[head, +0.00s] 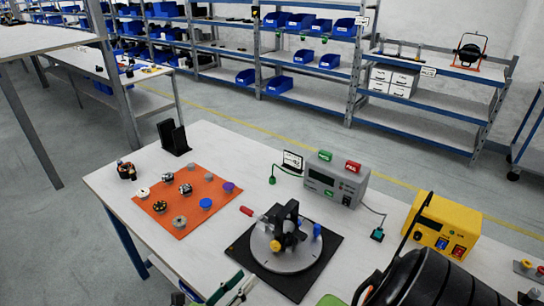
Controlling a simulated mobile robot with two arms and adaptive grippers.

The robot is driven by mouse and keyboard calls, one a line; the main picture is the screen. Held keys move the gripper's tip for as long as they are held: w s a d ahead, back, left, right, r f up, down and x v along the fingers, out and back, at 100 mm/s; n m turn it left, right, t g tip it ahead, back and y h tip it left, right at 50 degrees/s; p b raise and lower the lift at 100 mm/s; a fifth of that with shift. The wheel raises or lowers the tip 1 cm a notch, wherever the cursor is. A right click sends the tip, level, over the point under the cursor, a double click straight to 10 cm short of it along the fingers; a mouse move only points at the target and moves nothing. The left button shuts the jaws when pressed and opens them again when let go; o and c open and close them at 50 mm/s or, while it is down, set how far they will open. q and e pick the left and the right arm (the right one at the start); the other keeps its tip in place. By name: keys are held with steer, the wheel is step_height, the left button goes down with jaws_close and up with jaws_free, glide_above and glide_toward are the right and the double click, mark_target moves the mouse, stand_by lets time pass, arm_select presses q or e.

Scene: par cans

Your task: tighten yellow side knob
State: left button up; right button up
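A black bracket-like piece (287,218) stands upright on a round grey plate (286,261), on a black square mat (241,252). The yellow side knob (275,245) shows low on its near left side, and a blue knob (317,230) on its right. How tight the yellow knob is cannot be seen.
An orange mat (157,217) with several small parts lies left. A red piece (247,211) lies near the black mat. A grey meter (334,180) and yellow power box (443,228) stand behind. Bare table lies between the mats.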

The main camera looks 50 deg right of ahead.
mark_target(274, 248)
steer(key=d, duration=0.3)
steer(key=d+p, duration=0.1)
steer(key=d, duration=0.6)
steer(key=shift+w, duration=0.4)
steer(key=shift+w+d, duration=0.1)
steer(key=shift+d, duration=0.8)
jaws_close()
